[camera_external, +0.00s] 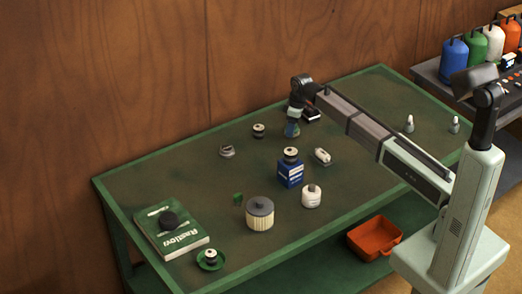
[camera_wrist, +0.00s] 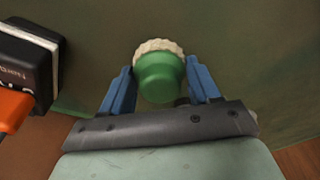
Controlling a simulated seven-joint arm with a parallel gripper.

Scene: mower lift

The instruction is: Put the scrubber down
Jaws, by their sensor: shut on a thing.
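The scrubber has a green rounded handle and a cream, rough rim, seen in the wrist view (camera_wrist: 160,77). My gripper (camera_wrist: 161,82) has its two blue fingers closed on either side of it. In the external view my gripper (camera_external: 292,130) points down over the far middle part of the green table (camera_external: 160,185). The scrubber is small and mostly hidden by the fingers there. I cannot tell whether its bristles touch the tabletop.
A dark box with a white band (camera_wrist: 35,60) and an orange part is close left in the wrist view. A small black-topped jar (camera_external: 258,131), a grey ring-like piece (camera_external: 227,151), a blue box (camera_external: 290,172) and a white block (camera_external: 322,156) stand near. Clear tabletop lies to the right.

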